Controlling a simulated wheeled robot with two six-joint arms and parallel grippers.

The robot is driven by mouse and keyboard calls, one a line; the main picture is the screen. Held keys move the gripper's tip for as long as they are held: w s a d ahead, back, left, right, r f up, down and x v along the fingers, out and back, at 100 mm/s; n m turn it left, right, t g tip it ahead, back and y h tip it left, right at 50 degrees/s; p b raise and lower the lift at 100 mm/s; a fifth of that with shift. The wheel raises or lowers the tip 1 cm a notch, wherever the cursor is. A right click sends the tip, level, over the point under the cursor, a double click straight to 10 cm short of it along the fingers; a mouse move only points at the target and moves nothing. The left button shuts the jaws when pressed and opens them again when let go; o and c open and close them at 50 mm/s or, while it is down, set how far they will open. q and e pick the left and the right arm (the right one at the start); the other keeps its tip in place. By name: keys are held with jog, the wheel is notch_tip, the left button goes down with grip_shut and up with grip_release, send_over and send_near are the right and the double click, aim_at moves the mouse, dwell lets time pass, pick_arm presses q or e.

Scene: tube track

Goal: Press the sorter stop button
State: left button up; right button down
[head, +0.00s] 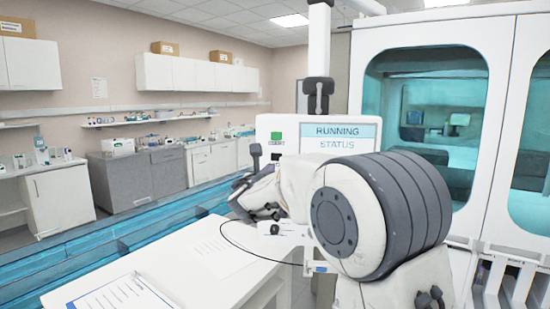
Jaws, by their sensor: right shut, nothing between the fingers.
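The sorter's white control panel (290,131) stands beyond the table. I cannot make out a stop button; the lower part of the panel is hidden behind my right arm. My right gripper (250,178) is in front of the panel's lower left side, dark, shut and empty. The arm's large joint hides much of it, and I cannot tell whether it touches the panel. My left gripper is out of view.
A white table (190,262) with a clipboard (121,296) and a paper sheet (222,257) is in front. A blue transparent track (100,235) runs along the left. A glass-doored machine (505,60) stands on the right. Cabinets line the back wall.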

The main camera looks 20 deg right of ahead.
aim_at(277, 158)
jog(key=p+x, duration=0.2)
jog(key=x, duration=0.3)
jog(key=p+x, duration=0.3)
jog(key=x, duration=0.1)
jog(key=shift+w+d+r, duration=0.2)
jog(key=shift+w, duration=0.15)
jog(key=shift+w+d+f+p, duration=0.15)
jog(key=shift+w+d+p, duration=0.05)
jog(key=shift+w+p, duration=0.2)
jog(key=shift+w, duration=0.1)
